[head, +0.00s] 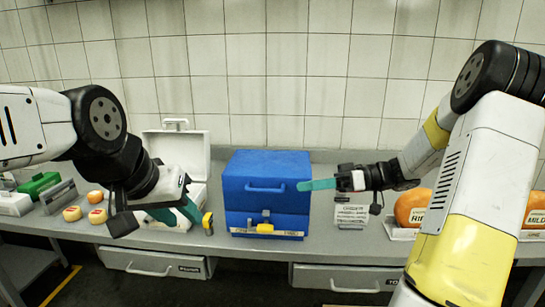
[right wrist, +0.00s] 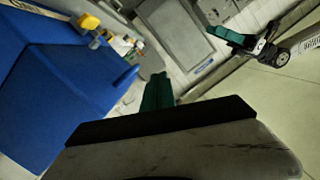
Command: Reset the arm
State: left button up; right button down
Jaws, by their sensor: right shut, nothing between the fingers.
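My right gripper (head: 318,184) reaches in from the right, in front of the right side of the blue case (head: 240,202). Its teal fingers are together and empty; they also show in the right wrist view (right wrist: 158,92). My left gripper (head: 180,214) is low at the left, in front of the open white case (head: 180,148), and hides part of it. Its teal fingers look apart, with nothing clearly seen between them. It also shows in the right wrist view (right wrist: 238,42). The blue case is closed, with a yellow latch (head: 265,227) on its front.
Small cheese wheels (head: 97,216) and a green box (head: 38,184) stand at the left of the grey counter (head: 330,246). Large orange cheese wheels (head: 410,206) with label cards are at the right, partly behind my right arm. A small sign (head: 351,213) stands beside the blue case.

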jog(key=s+a+m+g+h, duration=0.2)
jog(key=s+a+h, duration=0.2)
jog(key=s+h, duration=0.15)
jog(key=s+d+r+m+t+h, duration=0.2)
jog(key=s+m+t+h, duration=0.1)
jog(key=s+m+h, duration=0.1)
jog(key=s+d+r+m+t+h, duration=0.2)
jog(key=s+d+m+t+h, duration=0.1)
jog(key=s, duration=0.4)
jog(key=shift+s+d+m+t+h, duration=0.35)
jog(key=shift+m+t+h, duration=0.55)
jog(key=shift+m, duration=0.4)
jog(key=shift+r, duration=0.1)
